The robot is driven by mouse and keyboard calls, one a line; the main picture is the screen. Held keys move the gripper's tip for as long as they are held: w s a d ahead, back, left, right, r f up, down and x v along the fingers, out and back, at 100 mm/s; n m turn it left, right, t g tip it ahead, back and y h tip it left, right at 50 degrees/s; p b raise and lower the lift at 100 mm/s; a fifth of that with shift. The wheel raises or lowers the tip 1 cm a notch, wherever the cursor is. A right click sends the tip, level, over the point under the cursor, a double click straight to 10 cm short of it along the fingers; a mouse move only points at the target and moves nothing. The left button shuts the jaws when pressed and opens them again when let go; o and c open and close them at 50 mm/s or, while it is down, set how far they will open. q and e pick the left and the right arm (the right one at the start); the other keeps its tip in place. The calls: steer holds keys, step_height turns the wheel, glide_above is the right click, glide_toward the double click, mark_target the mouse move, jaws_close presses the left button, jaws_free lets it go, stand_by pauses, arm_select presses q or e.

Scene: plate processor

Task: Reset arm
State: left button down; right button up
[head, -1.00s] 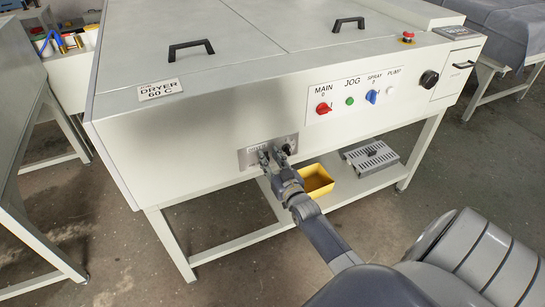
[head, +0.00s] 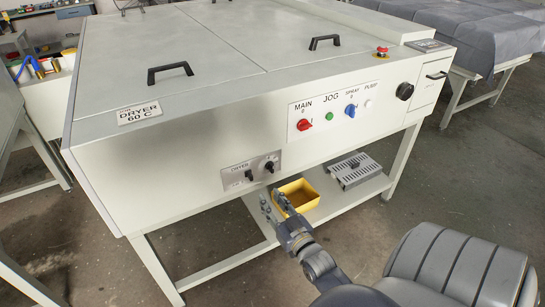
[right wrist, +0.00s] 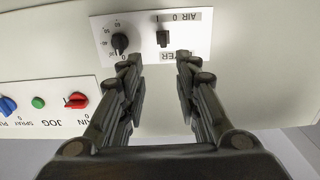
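My right gripper (head: 276,205) is open and empty, in front of and a little below the dryer control plate (head: 238,178) on the machine's front panel. In the right wrist view its two fingers (right wrist: 158,75) stand apart, with the plate (right wrist: 190,42) beyond them and nothing between them. The plate carries a black rotary knob (right wrist: 120,43) and a black switch (right wrist: 163,38). The fingers look clear of both in the head view. My left gripper is not in view.
The plate processor (head: 210,60) has two lid handles (head: 170,73) and a red main switch (head: 304,125). A yellow bin (head: 300,196) and a grey slotted tray (head: 354,170) sit on the lower shelf. Open floor (head: 210,230) lies in front.

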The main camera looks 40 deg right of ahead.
stand_by(0.5)
steer(key=s+a+f+n+g+y, duration=0.1)
steer(key=s+a+f+g, duration=0.25)
steer(key=f, duration=0.65)
steer(key=s+a+f+g+y, duration=0.1)
steer(key=s+a+f+g, duration=0.2)
steer(key=f, duration=0.7)
steer(key=s+a+f+n+g+y, duration=0.15)
steer(key=s+a+f, duration=0.3)
steer(key=f, duration=0.55)
steer(key=s+a+f+n+g, duration=0.1)
steer(key=s+a+f+g, duration=0.1)
steer(key=s+f, duration=0.3)
steer(key=s+a+f+g, duration=0.2)
steer(key=s+f, duration=0.3)
steer(key=s, duration=0.9)
steer(key=s+a+f+n+g, duration=0.1)
steer(key=s+f+g, duration=0.3)
steer(key=s, duration=0.6)
steer(key=shift+a+f+n+y, duration=0.35)
steer(key=shift+a+f+y, duration=0.1)
steer(key=shift+f, duration=0.5)
steer(key=shift+s, duration=0.1)
